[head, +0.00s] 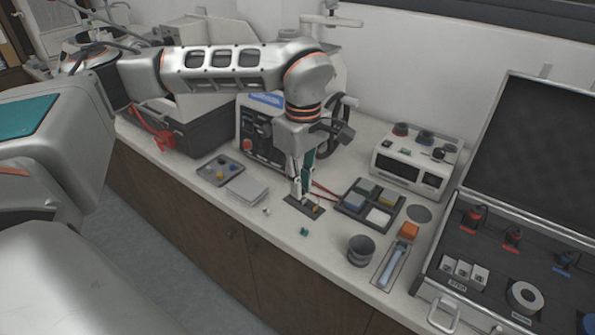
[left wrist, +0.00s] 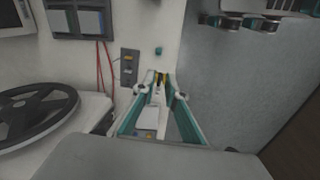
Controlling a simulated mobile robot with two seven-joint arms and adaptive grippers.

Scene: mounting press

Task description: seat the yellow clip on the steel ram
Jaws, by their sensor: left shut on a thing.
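My left gripper (head: 299,194) reaches down over the bench, just above a small dark plate (head: 291,200). In the left wrist view its two teal-sided fingers (left wrist: 162,84) are closed on a small yellow clip (left wrist: 161,77). The held clip is hard to make out in the head view. Another small yellow piece (head: 315,209) sits on the dark plate, which also shows in the left wrist view (left wrist: 129,81). The press (head: 262,150) with a black handwheel (left wrist: 45,107) stands behind my gripper. I cannot make out the steel ram; my arm covers part of the press. My right gripper is not in view.
A compartment tray (head: 346,209) lies right of the gripper, near red cables (head: 325,189). A dark cup (head: 361,250) and small teal piece (head: 304,232) are nearer the front. An open case (head: 450,270) fills the right. A parts tray (head: 207,174) lies left.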

